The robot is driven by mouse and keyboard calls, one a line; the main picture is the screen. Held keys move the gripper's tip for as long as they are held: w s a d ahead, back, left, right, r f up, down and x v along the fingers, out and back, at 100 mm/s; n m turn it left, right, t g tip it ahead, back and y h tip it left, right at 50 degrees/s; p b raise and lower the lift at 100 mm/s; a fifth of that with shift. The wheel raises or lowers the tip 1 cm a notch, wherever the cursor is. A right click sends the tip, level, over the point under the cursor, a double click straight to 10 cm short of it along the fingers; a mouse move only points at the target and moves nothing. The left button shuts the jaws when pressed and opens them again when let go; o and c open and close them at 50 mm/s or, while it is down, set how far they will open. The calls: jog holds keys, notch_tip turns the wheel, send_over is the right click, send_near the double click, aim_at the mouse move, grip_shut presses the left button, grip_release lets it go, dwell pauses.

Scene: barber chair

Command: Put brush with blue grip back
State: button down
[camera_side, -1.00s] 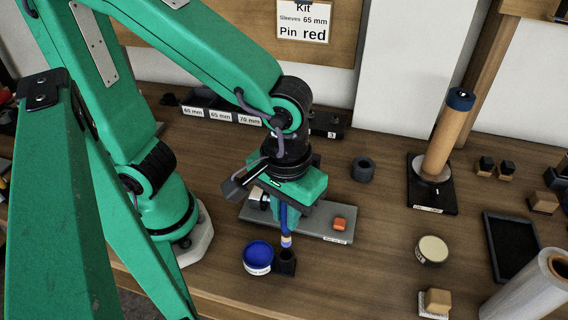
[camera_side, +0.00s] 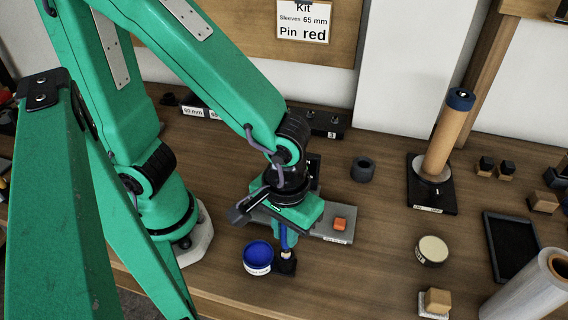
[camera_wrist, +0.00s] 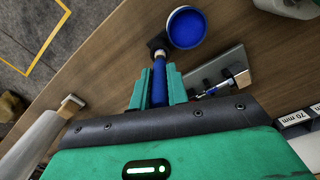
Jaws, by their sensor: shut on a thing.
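The brush with the blue grip (camera_side: 285,238) is held upright in my gripper (camera_side: 283,230), tip down. In the wrist view its blue grip (camera_wrist: 159,86) lies between the two green fingers of my gripper (camera_wrist: 159,88). A small black holder (camera_side: 286,267) stands on the bench directly below the brush. The brush's lower end meets the holder's mouth; how deep it sits is hard to see. The holder (camera_wrist: 159,43) also shows at the brush's far end in the wrist view.
A blue-filled round pot (camera_side: 257,257) stands close to the left of the holder. A grey plate (camera_side: 322,236) with an orange block (camera_side: 340,224) lies behind, partly under my gripper. A dark ring (camera_side: 363,169) and a pale round tin (camera_side: 432,250) stand right. Bench between them is clear.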

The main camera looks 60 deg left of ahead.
jog(key=shift+f, duration=1.35)
jog(key=shift+f, duration=0.15)
jog(key=c, duration=1.4)
grip_release()
jog(key=shift+o, duration=0.2)
notch_tip(320, 180, up, 12)
jog(key=shift+r, duration=0.2)
